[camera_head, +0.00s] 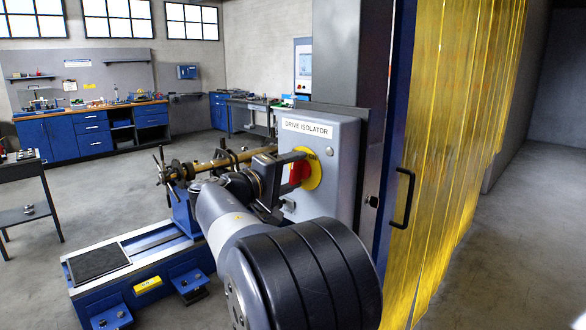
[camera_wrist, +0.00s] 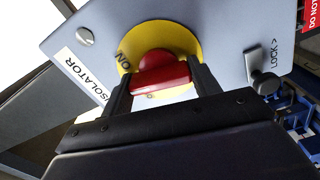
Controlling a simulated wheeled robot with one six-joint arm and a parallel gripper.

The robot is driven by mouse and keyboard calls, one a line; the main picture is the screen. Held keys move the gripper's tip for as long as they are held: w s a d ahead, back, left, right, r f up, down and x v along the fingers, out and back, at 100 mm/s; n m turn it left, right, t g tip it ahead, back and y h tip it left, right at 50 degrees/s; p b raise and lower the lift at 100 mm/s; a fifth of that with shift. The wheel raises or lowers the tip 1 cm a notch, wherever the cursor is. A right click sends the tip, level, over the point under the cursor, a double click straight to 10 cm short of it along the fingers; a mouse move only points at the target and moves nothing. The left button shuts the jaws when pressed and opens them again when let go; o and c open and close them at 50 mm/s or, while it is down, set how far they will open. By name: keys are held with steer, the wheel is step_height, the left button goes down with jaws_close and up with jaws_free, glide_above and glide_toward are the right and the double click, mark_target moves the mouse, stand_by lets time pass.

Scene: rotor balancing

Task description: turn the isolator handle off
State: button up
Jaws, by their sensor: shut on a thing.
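The drive isolator is a grey box (camera_head: 335,165) labelled DRIVE ISOLATOR. Its yellow round plate (camera_head: 314,168) carries a red handle (camera_head: 299,172). My gripper (camera_head: 287,165) reaches the handle from the left in the head view. In the wrist view, my gripper (camera_wrist: 161,82) has its two black fingers on either side of the red handle (camera_wrist: 160,76), shut on it. The yellow plate (camera_wrist: 185,38) shows ON near the handle's left end; another letter shows below, partly hidden by the handle.
A LOCK knob (camera_wrist: 265,82) sits on the box face. Yellow strip curtains (camera_head: 460,120) and a blue post with a black pull handle (camera_head: 403,198) stand right. The balancing machine with its shaft (camera_head: 215,160) stands behind my arm.

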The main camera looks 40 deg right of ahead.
steer(key=n+p, duration=0.3)
steer(key=n, duration=0.3)
steer(key=shift+r+n+p, duration=0.1)
steer(key=shift+n+p, duration=0.2)
steer(key=shift+p, duration=0.1)
steer(key=n+p, duration=0.3)
steer(key=n, duration=0.1)
steer(key=shift+n, duration=0.3)
steer(key=shift+f, duration=0.25)
steer(key=o, duration=1)
steer(key=a+b, duration=0.1)
steer(key=a, duration=1)
steer(key=shift+s, duration=0.45)
steer(key=shift+d, duration=0.2)
